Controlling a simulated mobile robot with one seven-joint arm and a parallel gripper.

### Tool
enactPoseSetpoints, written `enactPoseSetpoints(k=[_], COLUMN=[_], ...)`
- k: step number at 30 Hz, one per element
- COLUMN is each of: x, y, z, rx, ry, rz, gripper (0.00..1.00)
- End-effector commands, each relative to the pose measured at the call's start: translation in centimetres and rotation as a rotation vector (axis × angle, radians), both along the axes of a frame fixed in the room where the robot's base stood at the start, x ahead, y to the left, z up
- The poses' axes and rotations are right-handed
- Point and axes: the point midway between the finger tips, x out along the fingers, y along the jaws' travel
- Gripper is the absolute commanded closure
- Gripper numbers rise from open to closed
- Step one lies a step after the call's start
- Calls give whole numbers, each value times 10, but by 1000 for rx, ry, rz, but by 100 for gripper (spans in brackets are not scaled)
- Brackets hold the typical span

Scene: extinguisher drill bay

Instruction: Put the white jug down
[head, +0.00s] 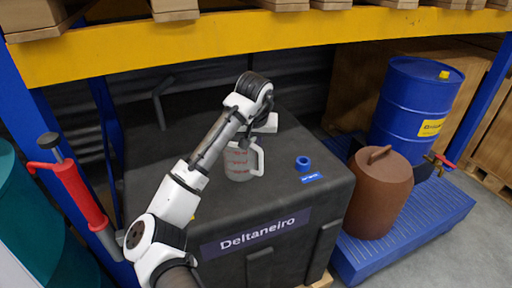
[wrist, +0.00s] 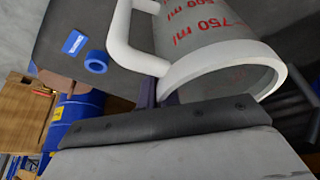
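The white jug (head: 241,162) has a pale grey, see-through-looking body with red volume marks, and its handle is on the right in the head view. It looks about upright over the black box top; whether its base touches cannot be told. In the wrist view the jug (wrist: 205,40) is very close, its thick white rim nearest me and its handle at left. My gripper (head: 250,138) is right at the jug's upper part. A dark bar of the gripper crosses below the rim in the wrist view. The fingertips are hidden, so the grip cannot be made out.
The black box (head: 262,222) labelled "Deltaneiro" has a blue ring (head: 303,163) and blue label (head: 312,177) right of the jug. A brown container (head: 378,200) and blue drum (head: 412,105) stand on a blue pallet. A yellow beam (head: 200,48) runs overhead; a red pump (head: 75,190) is left.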

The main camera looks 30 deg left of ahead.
Motion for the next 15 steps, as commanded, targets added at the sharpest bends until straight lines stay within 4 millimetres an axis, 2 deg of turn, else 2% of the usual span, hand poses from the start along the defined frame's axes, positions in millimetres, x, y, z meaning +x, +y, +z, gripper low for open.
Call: enactPoseSetpoints(k=[3, 6, 13, 15], x=[-1, 0, 0, 0], y=[1, 0, 0, 0], z=[-18, -27, -30, -30], rx=[0, 0, 0, -1], ry=[1, 0, 0, 1], rz=[2, 1, 1, 1], gripper=[100, 100, 100, 87])
